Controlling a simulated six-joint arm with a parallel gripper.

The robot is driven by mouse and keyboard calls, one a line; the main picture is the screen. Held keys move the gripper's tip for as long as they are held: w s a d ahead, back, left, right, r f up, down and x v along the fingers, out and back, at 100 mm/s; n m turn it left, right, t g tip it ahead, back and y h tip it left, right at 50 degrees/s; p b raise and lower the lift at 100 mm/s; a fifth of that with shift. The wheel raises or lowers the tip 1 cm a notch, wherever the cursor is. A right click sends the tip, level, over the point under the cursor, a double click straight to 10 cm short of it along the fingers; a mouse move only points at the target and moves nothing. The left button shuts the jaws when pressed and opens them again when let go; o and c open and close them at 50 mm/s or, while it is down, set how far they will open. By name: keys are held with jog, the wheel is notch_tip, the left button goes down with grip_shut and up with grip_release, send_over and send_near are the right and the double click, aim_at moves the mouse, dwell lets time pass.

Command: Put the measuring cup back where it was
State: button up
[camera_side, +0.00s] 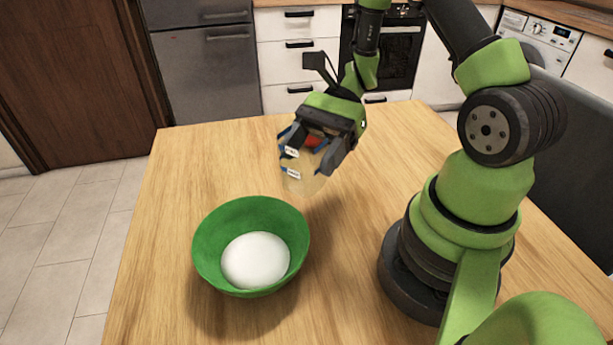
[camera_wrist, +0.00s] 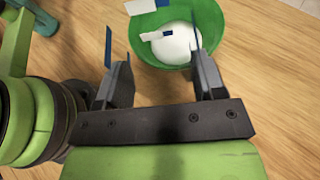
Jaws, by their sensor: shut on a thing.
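The measuring cup (camera_side: 304,182) is clear and faintly tinted, with small white labels near its left side. My gripper (camera_side: 306,160) is shut on it and holds it above the table, behind and to the right of the green bowl (camera_side: 206,243). The cup looks tilted, and the jaws cover its upper part. In the wrist view, my gripper (camera_wrist: 160,62) has its two fingers apart around the cup, which is so clear that its outline hardly shows there. A small red patch shows between the jaws; I cannot tell what it is.
The green bowl holds a smooth white mass (camera_side: 256,260) and also shows in the wrist view (camera_wrist: 212,22). The wooden table (camera_side: 160,215) is otherwise bare, with free room left of the bowl and behind it. Kitchen cabinets (camera_side: 298,60) stand beyond the table.

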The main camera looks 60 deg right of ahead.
jog(key=w+d+f+m+t+h, duration=0.1)
jog(key=w+d+m+t+h, duration=0.3)
jog(key=w+d+m+t, duration=0.35)
jog(key=shift+m+t, duration=0.45)
jog(key=shift+t, duration=0.3)
jog(key=f, duration=0.1)
jog(key=s+d+f, duration=0.1)
jog(key=f, duration=0.1)
jog(key=d+f, duration=0.1)
jog(key=f, duration=0.1)
jog(key=shift+s+f, duration=0.15)
jog(key=shift+s, duration=0.1)
jog(key=shift+f, duration=2.25)
jog(key=shift+f, duration=0.1)
jog(key=o, duration=1)
